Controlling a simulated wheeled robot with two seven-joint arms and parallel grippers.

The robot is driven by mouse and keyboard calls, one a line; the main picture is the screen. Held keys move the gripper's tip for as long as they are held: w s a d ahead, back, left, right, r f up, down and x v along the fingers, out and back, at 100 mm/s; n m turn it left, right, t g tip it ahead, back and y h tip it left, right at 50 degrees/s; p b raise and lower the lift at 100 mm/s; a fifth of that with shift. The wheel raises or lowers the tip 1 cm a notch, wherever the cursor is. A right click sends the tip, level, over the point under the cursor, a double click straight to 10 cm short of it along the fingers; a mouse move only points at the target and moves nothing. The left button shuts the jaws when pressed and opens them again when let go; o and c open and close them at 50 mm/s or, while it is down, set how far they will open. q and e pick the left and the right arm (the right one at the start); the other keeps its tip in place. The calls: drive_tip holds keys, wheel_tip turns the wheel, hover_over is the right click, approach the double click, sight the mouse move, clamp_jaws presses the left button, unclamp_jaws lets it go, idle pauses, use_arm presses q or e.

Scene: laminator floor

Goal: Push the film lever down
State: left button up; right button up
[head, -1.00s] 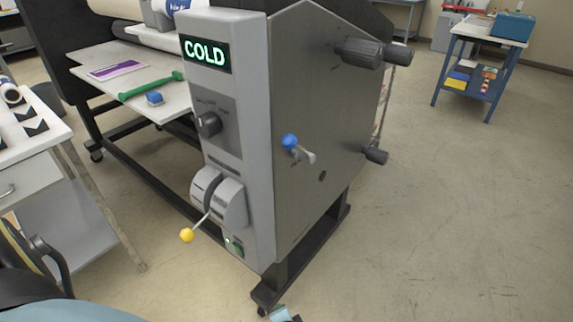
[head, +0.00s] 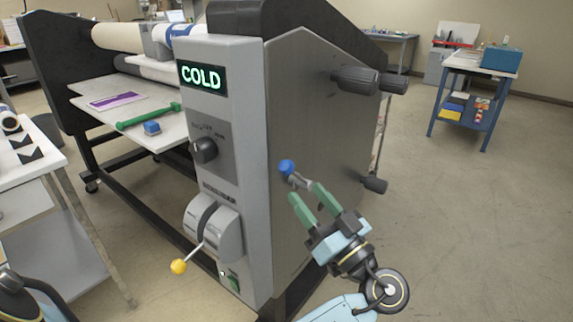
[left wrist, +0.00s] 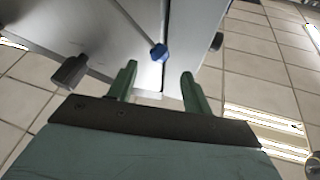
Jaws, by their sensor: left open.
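A small lever with a blue knob (head: 286,167) sits on the grey side panel of the laminator (head: 325,130); its knob points up and left. A second lever with a yellow knob (head: 178,267) sticks out low on the front panel. I cannot tell by label which is the film lever. My left gripper (head: 303,190) is open, its green fingers reaching up to just below the blue knob. In the left wrist view the blue knob (left wrist: 159,52) shows ahead between the open fingertips, with nothing held. The fingers partly hide the lever's base.
The front panel has a lit COLD display (head: 202,77) and a black dial (head: 204,150). Dark rollers or knobs (head: 375,184) stick out from the side panel at right. A blue cart (head: 468,97) stands far right. The floor right of the machine is clear.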

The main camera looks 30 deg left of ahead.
sight(289, 171)
use_arm(q)
drive_tip(key=p+x, duration=0.1)
drive_tip(key=x, duration=0.6)
drive_tip(key=shift+w+a+r, duration=0.15)
drive_tip(key=shift+a, duration=0.15)
drive_tip(key=shift+w+a+r, duration=0.15)
drive_tip(key=shift+a, duration=0.25)
use_arm(e)
drive_tip(key=a, duration=0.1)
drive_tip(key=a+r, duration=0.1)
drive_tip(key=a, duration=0.2)
drive_tip(key=shift+s+r, duration=0.15)
drive_tip(key=shift+r, duration=0.25)
drive_tip(key=shift+d, duration=0.1)
use_arm(q)
clamp_jaws()
use_arm(e)
drive_tip(key=shift+d, duration=0.35)
